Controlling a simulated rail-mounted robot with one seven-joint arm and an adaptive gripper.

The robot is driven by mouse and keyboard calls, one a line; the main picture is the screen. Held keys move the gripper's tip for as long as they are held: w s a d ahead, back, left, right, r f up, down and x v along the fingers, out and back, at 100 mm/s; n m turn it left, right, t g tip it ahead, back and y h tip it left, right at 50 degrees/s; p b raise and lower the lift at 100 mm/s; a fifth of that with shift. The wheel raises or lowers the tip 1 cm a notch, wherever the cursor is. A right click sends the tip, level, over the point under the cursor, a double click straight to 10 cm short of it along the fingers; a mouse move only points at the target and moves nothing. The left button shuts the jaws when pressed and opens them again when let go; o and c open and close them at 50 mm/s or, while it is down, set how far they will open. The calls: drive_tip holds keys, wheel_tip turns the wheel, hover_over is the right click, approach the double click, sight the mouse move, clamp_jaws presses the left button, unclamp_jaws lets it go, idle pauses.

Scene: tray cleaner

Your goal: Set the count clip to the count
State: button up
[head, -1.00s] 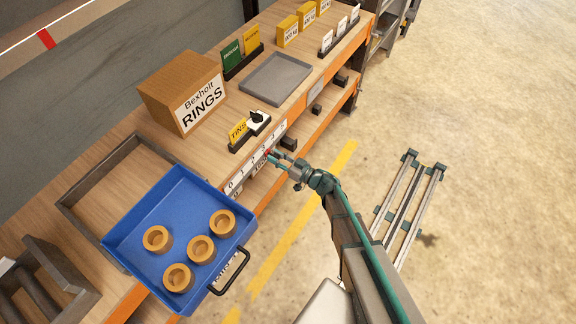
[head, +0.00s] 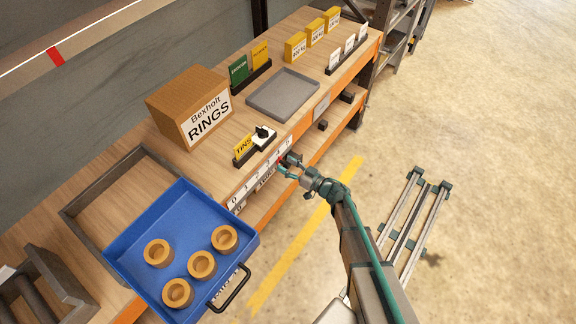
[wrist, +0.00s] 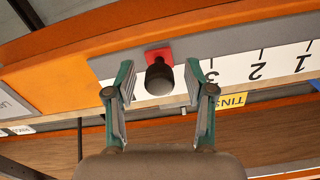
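The count clip (wrist: 159,55) is a red plate with a black knob on a white number strip (wrist: 235,72) along the shelf's front edge. In the wrist view it is left of the printed 3, around where a 4 belongs; that number is hidden. My gripper (wrist: 160,92) is open, a finger on each side of the knob with gaps between. In the head view my gripper (head: 287,168) is at the strip's upper part and mostly hides the clip. The blue tray (head: 128,243) holds several tan rings (head: 158,252).
A Bexholt RINGS box (head: 192,105) and a yellow TINS card (head: 243,146) beside a black-and-white dial (head: 263,136) stand on the bench. A grey tray (head: 283,92) lies behind. The floor to the right is mostly open.

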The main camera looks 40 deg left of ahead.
drive_tip(key=w+d, duration=0.1)
drive_tip(key=d, duration=1.1)
drive_tip(key=shift+w, duration=0.35)
